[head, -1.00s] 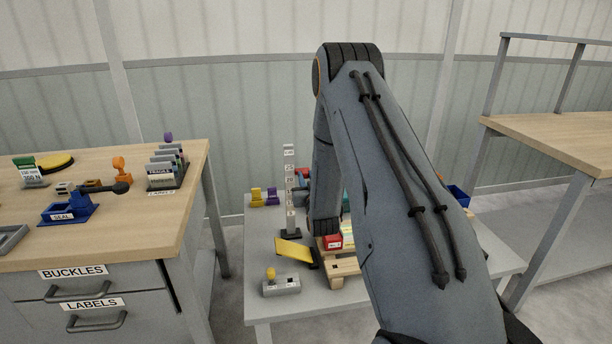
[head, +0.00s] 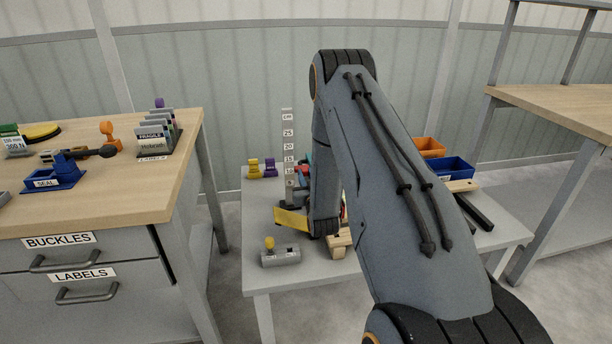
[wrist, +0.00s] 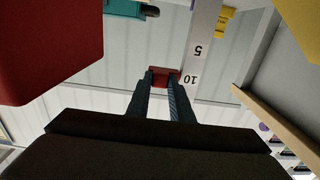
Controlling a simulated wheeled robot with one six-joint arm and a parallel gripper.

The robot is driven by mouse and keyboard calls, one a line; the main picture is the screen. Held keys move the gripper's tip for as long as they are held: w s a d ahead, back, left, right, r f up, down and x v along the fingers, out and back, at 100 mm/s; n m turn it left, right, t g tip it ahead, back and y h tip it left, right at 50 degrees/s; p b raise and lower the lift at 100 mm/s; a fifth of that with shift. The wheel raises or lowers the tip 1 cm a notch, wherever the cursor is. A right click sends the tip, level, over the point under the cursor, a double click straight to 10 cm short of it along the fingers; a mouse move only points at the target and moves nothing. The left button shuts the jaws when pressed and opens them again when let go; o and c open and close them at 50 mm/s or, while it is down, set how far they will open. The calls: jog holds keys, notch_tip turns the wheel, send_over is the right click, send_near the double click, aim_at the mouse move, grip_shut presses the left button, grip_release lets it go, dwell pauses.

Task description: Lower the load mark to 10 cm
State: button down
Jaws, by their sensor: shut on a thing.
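A white post scale (head: 288,150) with black numbers stands on the low grey table (head: 265,280) in the head view. In the wrist view the scale (wrist: 203,40) is upside down and shows 5 and 10. My gripper (wrist: 161,84) is shut on a small red block (wrist: 163,73), beside the scale close to its 10. I cannot tell whether this block is the load mark. A large red shape (wrist: 50,45) is near at the upper left of the wrist view.
A yellow sloped plate (head: 292,222) lies by the scale's foot, with a grey box with a yellow knob (head: 281,256) in front. Blue (head: 452,170) and orange (head: 428,147) bins stand right of my arm. A wooden workbench (head: 110,190) is left, another (head: 560,110) right.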

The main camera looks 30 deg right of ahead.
jog(key=c, duration=1.6)
grip_release()
jog(key=shift+o, duration=0.2)
jog(key=v, duration=0.8)
jog(key=shift+w, duration=0.1)
